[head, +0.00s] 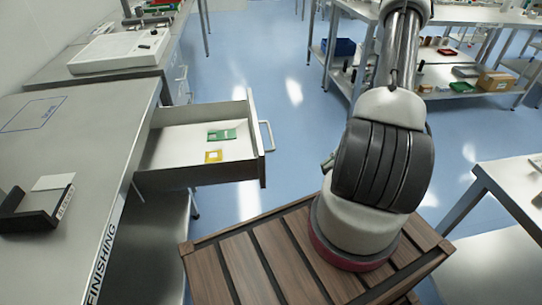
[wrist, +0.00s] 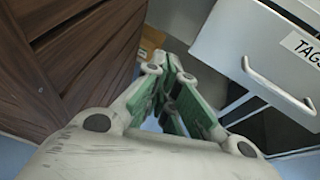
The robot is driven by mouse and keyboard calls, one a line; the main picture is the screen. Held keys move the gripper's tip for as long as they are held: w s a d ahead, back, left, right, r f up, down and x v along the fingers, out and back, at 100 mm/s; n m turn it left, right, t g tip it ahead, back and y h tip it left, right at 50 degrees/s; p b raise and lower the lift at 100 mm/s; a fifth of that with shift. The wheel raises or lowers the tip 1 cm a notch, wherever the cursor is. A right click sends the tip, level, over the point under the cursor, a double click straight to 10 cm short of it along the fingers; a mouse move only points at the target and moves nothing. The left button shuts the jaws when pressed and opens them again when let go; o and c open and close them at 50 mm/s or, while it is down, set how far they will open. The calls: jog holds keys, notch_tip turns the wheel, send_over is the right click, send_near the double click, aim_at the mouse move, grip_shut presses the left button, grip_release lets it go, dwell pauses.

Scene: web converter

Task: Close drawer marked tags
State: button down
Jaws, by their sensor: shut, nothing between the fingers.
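The drawer (head: 190,145) stands open in the head view, pulled out to the right from under the steel finishing table. A green card (head: 222,134) and a yellow card (head: 213,156) lie inside it. Its front and pale handle (head: 268,136) face right. In the wrist view the white drawer front (wrist: 245,35) bears a label (wrist: 303,46) reading TAGS, with the handle (wrist: 280,88) below it. My gripper (wrist: 174,62) is shut and empty, beside the drawer front and left of the handle, apparently not touching. In the head view my arm mostly hides the gripper.
The finishing table (head: 70,125) holds a dark tray (head: 35,210) at left. Another bench (head: 105,55) stands behind. Steel shelving (head: 450,75) with boxes is at back right, and a metal table (head: 515,185) stands at right. Blue floor (head: 285,110) is clear beyond the drawer.

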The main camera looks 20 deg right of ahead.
jog(key=w+f+m+t+y, duration=0.1)
jog(key=w+m+t+y, duration=0.2)
jog(key=w+m+t, duration=0.45)
jog(key=w+a+n+g, duration=0.1)
jog(key=w+a+n, duration=0.2)
jog(key=a, duration=1)
jog(key=shift+w+a, duration=0.25)
jog(key=shift+w, duration=0.9)
jog(key=shift+a, duration=0.15)
